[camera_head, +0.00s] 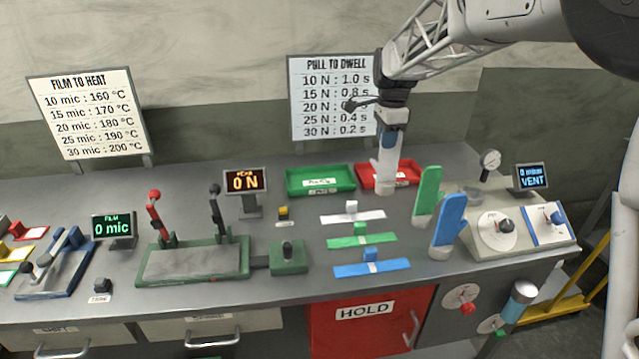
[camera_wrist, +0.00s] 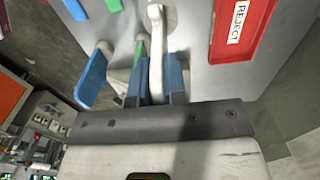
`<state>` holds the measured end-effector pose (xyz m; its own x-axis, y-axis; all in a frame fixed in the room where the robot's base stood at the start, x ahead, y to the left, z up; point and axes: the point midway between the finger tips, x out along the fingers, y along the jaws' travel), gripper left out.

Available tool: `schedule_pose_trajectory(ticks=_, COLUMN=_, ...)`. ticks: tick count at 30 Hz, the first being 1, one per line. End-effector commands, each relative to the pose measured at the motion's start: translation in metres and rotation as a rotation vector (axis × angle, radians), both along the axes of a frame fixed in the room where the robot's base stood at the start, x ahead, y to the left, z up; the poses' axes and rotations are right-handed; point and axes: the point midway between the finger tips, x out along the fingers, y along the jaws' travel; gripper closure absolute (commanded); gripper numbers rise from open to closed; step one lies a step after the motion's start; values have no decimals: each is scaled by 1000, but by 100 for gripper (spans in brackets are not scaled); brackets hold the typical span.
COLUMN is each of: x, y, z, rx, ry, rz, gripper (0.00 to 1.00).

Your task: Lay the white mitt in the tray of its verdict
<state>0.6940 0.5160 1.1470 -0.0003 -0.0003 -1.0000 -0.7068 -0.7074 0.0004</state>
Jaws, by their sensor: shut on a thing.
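The white mitt (camera_head: 386,168) hangs upright below my gripper (camera_head: 390,138), in front of the red tray. In the wrist view the mitt (camera_wrist: 156,45) is pinched between my two blue fingers (camera_wrist: 159,85). A pale round base shows at its far end; I cannot tell whether they touch. The red tray (camera_head: 362,184) is at the back right of the bench; its label reads REJECT in the wrist view (camera_wrist: 216,50). The green tray (camera_head: 290,189) is left of it; its label is too small to read surely. Both trays look empty.
A green mitt (camera_head: 427,192) and a blue mitt (camera_head: 448,222) stand upright just right of the white mitt. White, green and blue strips (camera_head: 361,241) lie in front of the trays. A gauge console (camera_head: 505,235) stands at right, a sealer (camera_head: 194,262) at left.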

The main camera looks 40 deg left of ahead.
Motion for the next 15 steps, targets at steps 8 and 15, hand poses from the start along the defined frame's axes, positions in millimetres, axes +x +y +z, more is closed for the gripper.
schedule_pose_trajectory(ticks=8, x=-57, y=51, z=-14, rx=0, ry=0, rz=3, gripper=100)
schedule_pose_trajectory(ticks=15, x=-85, y=72, z=-22, rx=1, ry=-1, rz=1, gripper=100)
